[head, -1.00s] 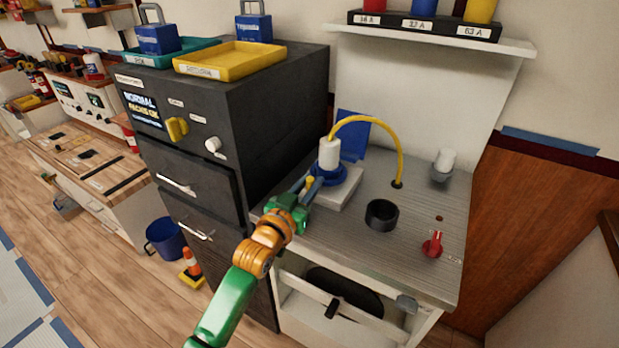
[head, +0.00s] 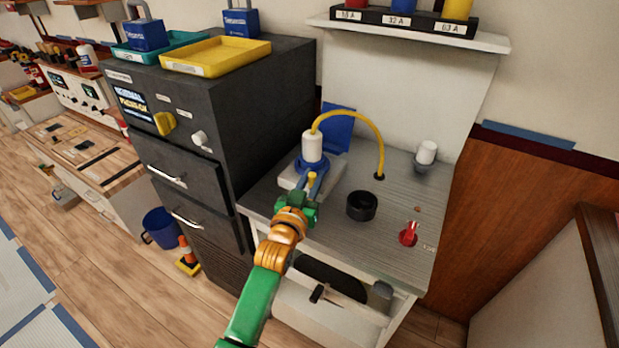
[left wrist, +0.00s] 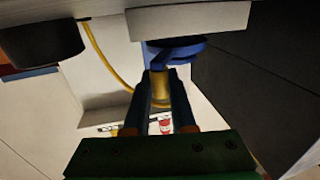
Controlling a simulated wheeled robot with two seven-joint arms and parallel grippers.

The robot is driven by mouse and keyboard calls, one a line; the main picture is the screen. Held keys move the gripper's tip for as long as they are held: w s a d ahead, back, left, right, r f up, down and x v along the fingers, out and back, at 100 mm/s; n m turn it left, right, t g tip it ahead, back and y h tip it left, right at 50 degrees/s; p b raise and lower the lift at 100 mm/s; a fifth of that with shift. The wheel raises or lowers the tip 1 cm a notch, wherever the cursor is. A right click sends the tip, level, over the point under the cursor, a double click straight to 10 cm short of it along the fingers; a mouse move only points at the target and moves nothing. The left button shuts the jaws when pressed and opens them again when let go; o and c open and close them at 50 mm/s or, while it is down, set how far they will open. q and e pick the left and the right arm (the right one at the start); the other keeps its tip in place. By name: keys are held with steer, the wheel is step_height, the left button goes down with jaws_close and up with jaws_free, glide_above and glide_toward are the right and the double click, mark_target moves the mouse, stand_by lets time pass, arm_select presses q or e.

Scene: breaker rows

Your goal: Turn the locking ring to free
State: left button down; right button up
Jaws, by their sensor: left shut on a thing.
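The blue locking ring (head: 321,165) sits round the foot of a white plug (head: 312,147) on a light block on the bench. A yellow cable (head: 372,122) runs from the plug's top down to the bench. My left gripper (head: 313,184) is at the ring's front side, shut on the ring's short yellow handle. In the left wrist view, both dark fingers are on either side of the yellow handle (left wrist: 161,95), with the blue ring (left wrist: 178,48) just beyond it. My right gripper is not in view.
A black round cup (head: 361,206) and a red knob (head: 408,235) are right of the block on the grey bench top (head: 390,190). A dark cabinet (head: 262,115) stands close on the left. A shelf (head: 410,36) is above the bench.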

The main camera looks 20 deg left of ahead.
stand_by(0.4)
arm_select(q)
steer(key=c, duration=0.7)
jaws_free()
steer(key=shift+w+d, duration=0.1)
steer(key=shift+d, duration=0.05)
steer(key=shift+c, duration=0.2)
steer(key=s, duration=0.7)
steer(key=shift+s, duration=0.15)
